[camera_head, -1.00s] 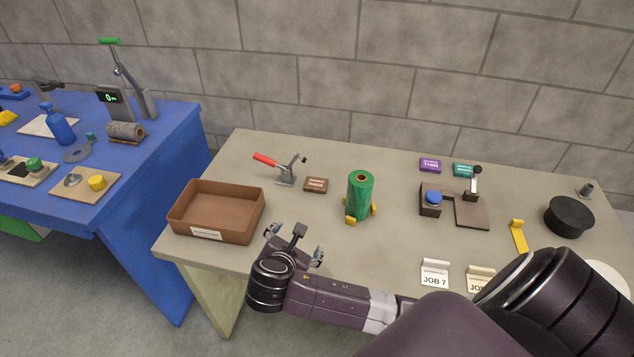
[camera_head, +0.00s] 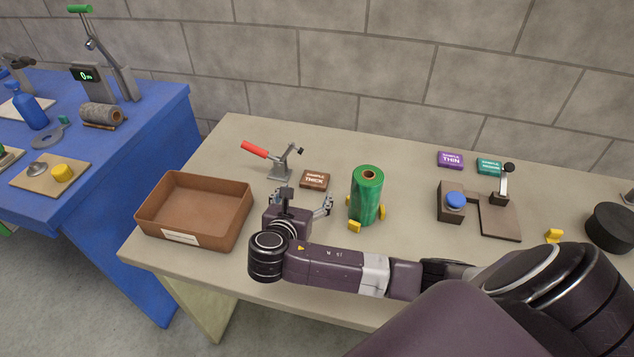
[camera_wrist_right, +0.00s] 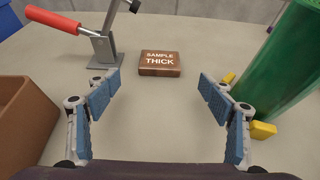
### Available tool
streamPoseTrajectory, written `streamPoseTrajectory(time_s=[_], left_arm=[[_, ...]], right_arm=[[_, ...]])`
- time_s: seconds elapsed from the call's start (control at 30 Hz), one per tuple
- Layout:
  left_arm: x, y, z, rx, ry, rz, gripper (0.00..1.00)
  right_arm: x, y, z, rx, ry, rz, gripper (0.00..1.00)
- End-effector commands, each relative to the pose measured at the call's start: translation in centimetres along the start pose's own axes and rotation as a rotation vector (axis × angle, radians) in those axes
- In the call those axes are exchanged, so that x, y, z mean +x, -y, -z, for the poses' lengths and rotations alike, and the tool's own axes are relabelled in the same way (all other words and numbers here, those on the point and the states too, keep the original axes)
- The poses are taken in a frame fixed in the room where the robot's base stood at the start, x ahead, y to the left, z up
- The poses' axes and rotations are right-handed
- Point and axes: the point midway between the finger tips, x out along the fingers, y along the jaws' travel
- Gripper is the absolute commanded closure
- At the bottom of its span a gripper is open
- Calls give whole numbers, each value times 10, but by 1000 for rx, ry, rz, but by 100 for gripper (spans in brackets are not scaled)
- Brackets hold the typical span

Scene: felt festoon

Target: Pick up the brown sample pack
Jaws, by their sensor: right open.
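The brown sample pack (camera_head: 314,180), a small flat block labelled "SAMPLE THICK", lies on the grey table behind my right gripper. It also shows in the right wrist view (camera_wrist_right: 160,63), ahead of the fingers and roughly centred between them. My right gripper (camera_head: 303,200) is open and empty, with its blue-padded fingers apart (camera_wrist_right: 158,90). It is short of the pack and not touching it. My left gripper is not in view.
A green roll (camera_head: 367,195) with yellow feet stands right of my gripper. A brown tray (camera_head: 195,238) sits left, and a red-handled clamp (camera_head: 281,163) stands left of the pack. Purple (camera_head: 451,160) and teal (camera_head: 489,167) packs lie further right. Bare tabletop surrounds the brown pack.

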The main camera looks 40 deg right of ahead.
Motion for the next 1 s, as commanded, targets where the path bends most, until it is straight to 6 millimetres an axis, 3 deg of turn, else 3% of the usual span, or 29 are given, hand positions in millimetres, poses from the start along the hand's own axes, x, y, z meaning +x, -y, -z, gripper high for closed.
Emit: streamPoseTrajectory(time_s=[0.37, 0.63, 0.93, 1.0], left_arm=[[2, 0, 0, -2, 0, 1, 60], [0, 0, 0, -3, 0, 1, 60], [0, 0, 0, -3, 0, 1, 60], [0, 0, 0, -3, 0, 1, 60]], right_arm=[[36, 0, 0, 0, 1, 2, 25], [74, 0, -1, -1, 0, 1, 25], [79, 0, 0, 0, -1, -1, 25], [79, 0, 0, 0, -1, -1, 33]])
